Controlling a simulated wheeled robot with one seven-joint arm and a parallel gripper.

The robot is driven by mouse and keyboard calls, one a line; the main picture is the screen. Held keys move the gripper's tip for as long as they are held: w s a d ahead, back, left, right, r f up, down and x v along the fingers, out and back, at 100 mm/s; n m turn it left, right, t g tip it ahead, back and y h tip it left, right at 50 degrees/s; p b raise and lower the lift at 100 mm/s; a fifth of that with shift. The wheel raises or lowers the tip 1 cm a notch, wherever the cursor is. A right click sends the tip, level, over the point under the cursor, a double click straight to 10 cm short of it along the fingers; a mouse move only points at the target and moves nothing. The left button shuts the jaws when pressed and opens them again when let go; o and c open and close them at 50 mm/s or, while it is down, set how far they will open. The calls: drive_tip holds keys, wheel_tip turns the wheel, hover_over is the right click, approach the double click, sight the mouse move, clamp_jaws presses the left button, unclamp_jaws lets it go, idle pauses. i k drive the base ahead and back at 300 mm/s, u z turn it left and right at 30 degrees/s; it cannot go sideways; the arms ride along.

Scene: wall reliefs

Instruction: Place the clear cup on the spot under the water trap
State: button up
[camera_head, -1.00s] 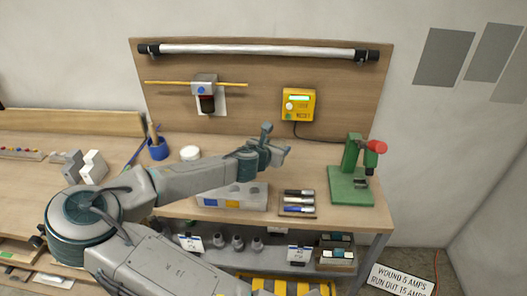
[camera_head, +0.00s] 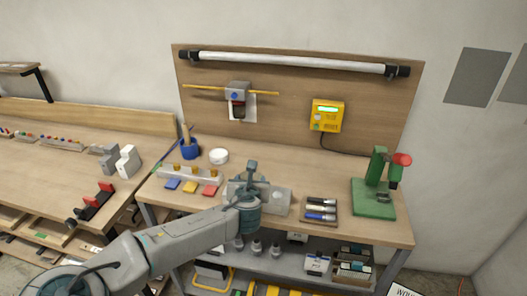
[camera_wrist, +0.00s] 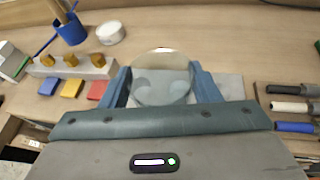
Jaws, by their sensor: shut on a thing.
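My gripper (camera_wrist: 162,88) is shut on the clear cup (camera_wrist: 161,75), a see-through round vessel that shows between the two blue fingers in the wrist view. In the head view my gripper (camera_head: 246,180) is above the front of the workbench, and the cup cannot be made out there. The water trap (camera_head: 238,98) hangs on the backboard, a grey block with a blue dot and a dark bowl below, on a yellow pipe. My gripper is in front of it and lower. The spot under it cannot be made out clearly.
A white round tub (camera_head: 218,156) and a blue pot (camera_head: 189,149) stand at the bench's back left. A block with brass fittings (camera_head: 188,174) lies nearer. A marker tray (camera_head: 320,209) and a green press (camera_head: 375,190) are to the right. The bench behind my gripper is fairly clear.

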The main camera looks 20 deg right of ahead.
sight(242, 146)
drive_tip(key=z, duration=0.45)
drive_tip(key=k, duration=1.1)
drive_tip(key=z, duration=0.05)
drive_tip(key=i, duration=0.35)
drive_tip(key=u, duration=0.75)
drive_tip(key=i, duration=1.35)
drive_tip(key=z, duration=0.6)
